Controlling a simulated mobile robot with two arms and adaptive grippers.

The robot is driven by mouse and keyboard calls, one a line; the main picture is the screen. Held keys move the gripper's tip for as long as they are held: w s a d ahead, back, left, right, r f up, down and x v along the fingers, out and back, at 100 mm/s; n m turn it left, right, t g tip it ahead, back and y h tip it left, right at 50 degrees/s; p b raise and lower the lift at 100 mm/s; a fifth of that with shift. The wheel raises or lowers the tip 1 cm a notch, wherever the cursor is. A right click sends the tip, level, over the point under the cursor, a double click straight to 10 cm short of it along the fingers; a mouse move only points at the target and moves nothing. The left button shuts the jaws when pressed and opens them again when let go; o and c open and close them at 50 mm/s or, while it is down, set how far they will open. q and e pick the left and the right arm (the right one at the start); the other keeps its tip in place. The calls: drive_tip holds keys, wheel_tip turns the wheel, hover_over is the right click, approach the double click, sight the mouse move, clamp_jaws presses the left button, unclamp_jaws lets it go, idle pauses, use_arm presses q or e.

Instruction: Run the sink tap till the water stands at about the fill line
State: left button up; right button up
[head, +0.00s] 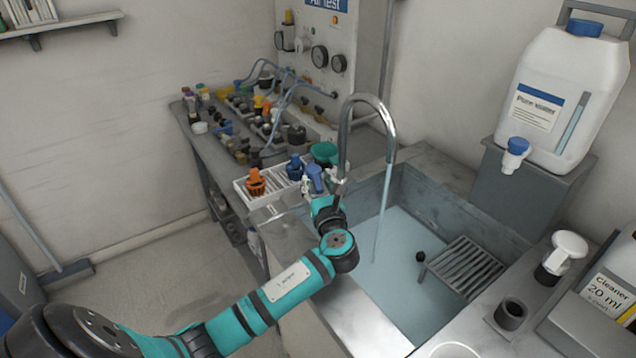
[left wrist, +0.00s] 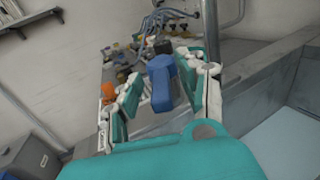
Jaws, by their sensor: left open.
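The tap (head: 361,103) is a curved chrome spout over the sink (head: 415,150). A thin stream of water (head: 381,210) runs from it into the basin. Pale blue water (head: 400,285) stands in the basin; I cannot make out a fill line. The tap's blue handle (head: 315,177) is by the spout's base and also shows in the left wrist view (left wrist: 160,85). My left gripper (head: 321,186) is at the handle. Its fingers (left wrist: 168,78) are open on either side of the handle; contact cannot be told. My right gripper is not in view.
A pure water canister (head: 560,95) stands behind on the right. A white tray (head: 246,192) with an orange-topped part (head: 256,181) is left of the tap. A cluttered bench (head: 196,140) stands beyond.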

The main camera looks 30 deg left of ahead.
use_arm(q)
drive_tip(key=c, duration=0.5)
clamp_jaws()
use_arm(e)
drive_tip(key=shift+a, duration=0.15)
